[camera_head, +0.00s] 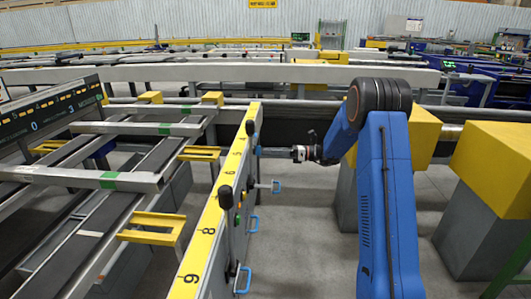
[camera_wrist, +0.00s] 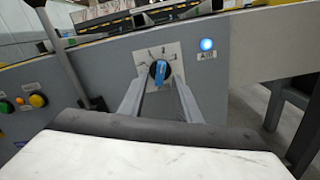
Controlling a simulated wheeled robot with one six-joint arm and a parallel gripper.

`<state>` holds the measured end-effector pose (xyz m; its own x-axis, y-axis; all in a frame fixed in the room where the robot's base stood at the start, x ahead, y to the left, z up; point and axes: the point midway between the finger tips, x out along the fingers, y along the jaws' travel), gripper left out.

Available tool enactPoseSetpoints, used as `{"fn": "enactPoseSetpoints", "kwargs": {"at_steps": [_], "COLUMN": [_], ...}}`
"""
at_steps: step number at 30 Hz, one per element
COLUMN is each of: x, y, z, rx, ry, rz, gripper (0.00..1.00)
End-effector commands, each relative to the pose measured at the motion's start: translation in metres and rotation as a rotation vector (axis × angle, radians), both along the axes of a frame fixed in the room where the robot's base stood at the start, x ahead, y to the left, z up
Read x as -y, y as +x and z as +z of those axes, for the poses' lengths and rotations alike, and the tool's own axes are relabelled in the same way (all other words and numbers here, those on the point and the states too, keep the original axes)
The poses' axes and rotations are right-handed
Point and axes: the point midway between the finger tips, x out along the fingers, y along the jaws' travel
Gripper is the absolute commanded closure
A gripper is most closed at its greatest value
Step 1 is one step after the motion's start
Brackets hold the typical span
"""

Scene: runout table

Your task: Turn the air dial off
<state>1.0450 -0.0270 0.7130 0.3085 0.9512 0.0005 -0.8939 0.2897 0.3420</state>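The air dial (camera_wrist: 159,73) is a dark round knob with a blue grip on a white marked plate, on the grey side panel. Its blue grip stands nearly upright, tilted slightly. My gripper (camera_wrist: 158,90) is open in the wrist view, with one finger on each side of the dial in the picture and a clear gap between them. I cannot tell whether a finger touches the knob. In the head view my gripper (camera_head: 268,151) reaches left to the panel under the yellow numbered rail (camera_head: 206,232), and the dial is hidden there.
A lit blue lamp (camera_wrist: 207,44) with a label sits right of the dial. Yellow and green buttons (camera_wrist: 38,100) are at the left. Blue handles (camera_head: 243,280) stick out from the panel. A yellow-topped block (camera_head: 492,165) stands at right. Grey floor is open between.

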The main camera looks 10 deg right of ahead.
Motion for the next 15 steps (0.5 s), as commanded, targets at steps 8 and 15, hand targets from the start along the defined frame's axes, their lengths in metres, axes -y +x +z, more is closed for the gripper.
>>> {"fn": "enactPoseSetpoints", "kwargs": {"at_steps": [8,15], "x": [-0.017,-0.017], "y": [0.006,0.006], "z": [0.0,0.0], "rx": [0.0,0.0], "ry": [0.0,0.0], "rz": [-0.001,-0.001], "gripper": [0.7,0.7]}}
